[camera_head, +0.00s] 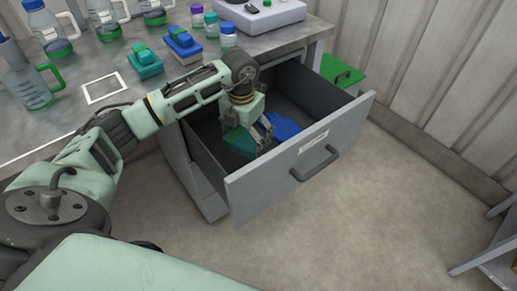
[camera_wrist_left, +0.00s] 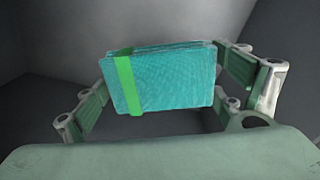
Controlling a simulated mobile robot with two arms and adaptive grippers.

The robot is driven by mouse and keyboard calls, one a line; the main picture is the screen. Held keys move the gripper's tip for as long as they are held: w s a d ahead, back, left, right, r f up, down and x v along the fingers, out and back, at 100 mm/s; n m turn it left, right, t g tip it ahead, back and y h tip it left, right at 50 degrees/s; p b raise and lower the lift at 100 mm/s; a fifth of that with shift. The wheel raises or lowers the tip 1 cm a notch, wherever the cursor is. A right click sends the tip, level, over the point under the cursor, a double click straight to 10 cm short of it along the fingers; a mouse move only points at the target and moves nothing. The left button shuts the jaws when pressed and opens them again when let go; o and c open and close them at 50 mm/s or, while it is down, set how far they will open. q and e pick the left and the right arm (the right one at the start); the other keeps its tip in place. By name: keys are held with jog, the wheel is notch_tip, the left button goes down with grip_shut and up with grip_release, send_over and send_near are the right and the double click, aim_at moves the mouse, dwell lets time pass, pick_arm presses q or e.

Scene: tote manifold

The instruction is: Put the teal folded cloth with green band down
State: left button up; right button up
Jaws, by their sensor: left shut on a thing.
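The teal folded cloth with a green band (camera_wrist_left: 165,80) is between the fingers of my left gripper (camera_wrist_left: 170,90) in the left wrist view. The gripper is shut on it. In the head view my left gripper (camera_head: 250,138) reaches down inside the open drawer (camera_head: 290,168). The teal cloth (camera_head: 238,141) shows there at the gripper's left side, partly hidden by the fingers. I cannot tell whether the cloth touches the drawer floor. A blue cloth-like item (camera_head: 284,127) lies in the drawer just right of the gripper. My right gripper is not in view.
The drawer's front panel (camera_head: 340,140) and side walls surround the gripper closely. On the bench above stand bottles (camera_head: 46,30), a teal item (camera_head: 145,62), a blue item (camera_head: 183,43), a white outlined square (camera_head: 103,88) and a pale device (camera_head: 262,14). The dark drawer floor has bare room towards the back.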

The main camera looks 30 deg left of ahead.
aim_at(246, 161)
pick_arm(q)
notch_tip(246, 161, down, 10)
jog(key=shift+f+b, duration=0.1)
jog(key=shift+b, duration=0.5)
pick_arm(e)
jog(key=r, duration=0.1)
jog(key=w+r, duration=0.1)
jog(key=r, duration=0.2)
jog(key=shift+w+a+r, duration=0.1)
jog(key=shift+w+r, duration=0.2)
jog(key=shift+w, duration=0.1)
pick_arm(q)
jog(key=shift+f, duration=0.1)
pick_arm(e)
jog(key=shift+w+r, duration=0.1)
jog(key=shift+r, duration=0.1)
pick_arm(q)
jog(key=o, duration=0.9)
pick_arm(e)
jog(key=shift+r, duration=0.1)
pick_arm(q)
notch_tip(246, 161, up, 12)
jog(key=shift+r+p, duration=0.2)
jog(key=shift+p, duration=0.65)
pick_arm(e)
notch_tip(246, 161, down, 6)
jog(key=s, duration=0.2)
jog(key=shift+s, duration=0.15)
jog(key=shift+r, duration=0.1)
